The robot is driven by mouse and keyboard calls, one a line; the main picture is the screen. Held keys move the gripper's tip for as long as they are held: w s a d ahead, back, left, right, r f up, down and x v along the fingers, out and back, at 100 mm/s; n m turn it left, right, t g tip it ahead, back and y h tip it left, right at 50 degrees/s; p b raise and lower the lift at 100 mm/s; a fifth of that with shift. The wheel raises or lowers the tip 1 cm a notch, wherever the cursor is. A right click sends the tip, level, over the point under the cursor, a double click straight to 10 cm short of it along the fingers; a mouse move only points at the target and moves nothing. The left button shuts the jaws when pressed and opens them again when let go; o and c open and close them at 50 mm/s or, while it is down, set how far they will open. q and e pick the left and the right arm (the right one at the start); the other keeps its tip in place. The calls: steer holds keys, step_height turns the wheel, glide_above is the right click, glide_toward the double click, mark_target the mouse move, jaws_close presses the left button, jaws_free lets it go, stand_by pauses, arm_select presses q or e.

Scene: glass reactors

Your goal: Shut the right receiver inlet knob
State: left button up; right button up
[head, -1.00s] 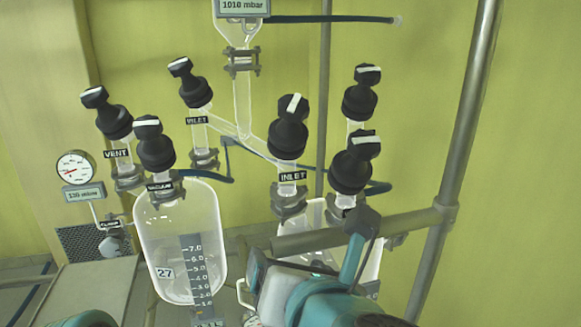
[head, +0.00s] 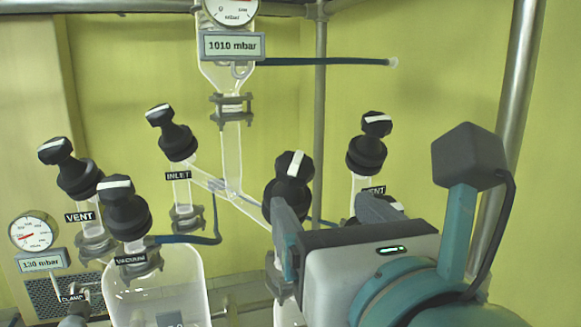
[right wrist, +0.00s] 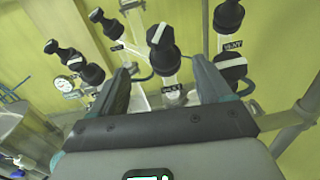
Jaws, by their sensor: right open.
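The right receiver inlet knob (head: 289,182) is black with a white bar on its top face, and the bar points nearly upright in the head view. It also shows in the right wrist view (right wrist: 161,48), above its INLET label (right wrist: 171,90). My right gripper (head: 325,208) is open. In the right wrist view the knob appears between and beyond the two fingertips (right wrist: 160,68), with nothing gripped. My left gripper is not in view.
A right vent knob (head: 368,150) stands close on the right, and another knob is partly hidden behind my gripper. The left receiver's inlet knob (head: 171,132), vent knob (head: 70,170) and vacuum knob (head: 124,208) stand at left. A metal post (head: 508,130) rises at far right.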

mark_target(299, 180)
steer(key=p+x, duration=0.1)
steer(key=x, duration=1.2)
steer(key=shift+d+p, duration=0.2)
steer(key=shift+p, duration=0.2)
steer(key=shift+a, duration=0.1)
steer(key=shift+s, duration=0.1)
steer(key=c, duration=0.7)
steer(key=shift+c, duration=1.3)
